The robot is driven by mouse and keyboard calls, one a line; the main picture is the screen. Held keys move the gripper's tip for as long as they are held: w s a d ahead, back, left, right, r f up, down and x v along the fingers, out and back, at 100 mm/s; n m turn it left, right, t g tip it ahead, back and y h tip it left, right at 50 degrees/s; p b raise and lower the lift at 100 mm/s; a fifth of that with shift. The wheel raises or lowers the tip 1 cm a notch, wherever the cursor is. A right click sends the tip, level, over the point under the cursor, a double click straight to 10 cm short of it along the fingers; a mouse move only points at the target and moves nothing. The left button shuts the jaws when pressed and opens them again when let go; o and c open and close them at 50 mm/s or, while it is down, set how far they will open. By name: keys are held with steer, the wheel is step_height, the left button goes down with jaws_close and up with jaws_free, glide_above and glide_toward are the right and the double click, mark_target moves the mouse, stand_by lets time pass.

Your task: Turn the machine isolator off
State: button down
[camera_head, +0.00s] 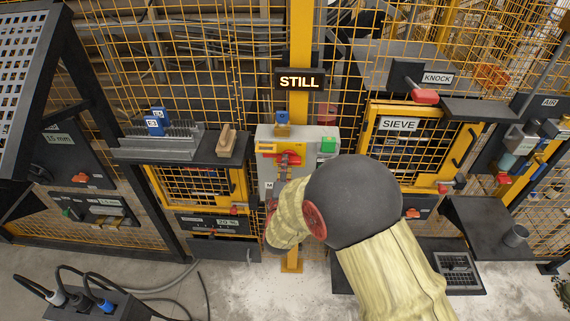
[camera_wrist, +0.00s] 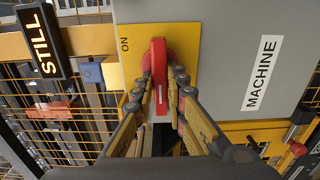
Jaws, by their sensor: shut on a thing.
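The machine isolator is a red handle (camera_wrist: 158,62) on a yellow plate (camera_wrist: 128,62), fixed to a grey box (camera_wrist: 230,50) lettered MACHINE. An ON mark shows on the plate near one end of the handle. My gripper (camera_wrist: 163,88) is shut on the handle, one finger on each side. In the head view the red handle (camera_head: 288,158) lies roughly level on the grey box (camera_head: 325,131). My forearm and wrist cover the lower right of the box there, and my fingers are hard to make out.
A lit STILL sign (camera_head: 300,81) hangs on the yellow post above the box. A blue padlock-like block (camera_head: 282,117) sits on top, and a green button (camera_head: 328,145) is at right. A shelf with a wooden block (camera_head: 226,140) is at left; the SIEVE cage (camera_head: 400,124) is at right.

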steer(key=shift+f, duration=0.1)
steer(key=c, duration=1.8)
jaws_free()
steer(key=s, duration=1.2)
steer(key=shift+a, duration=0.25)
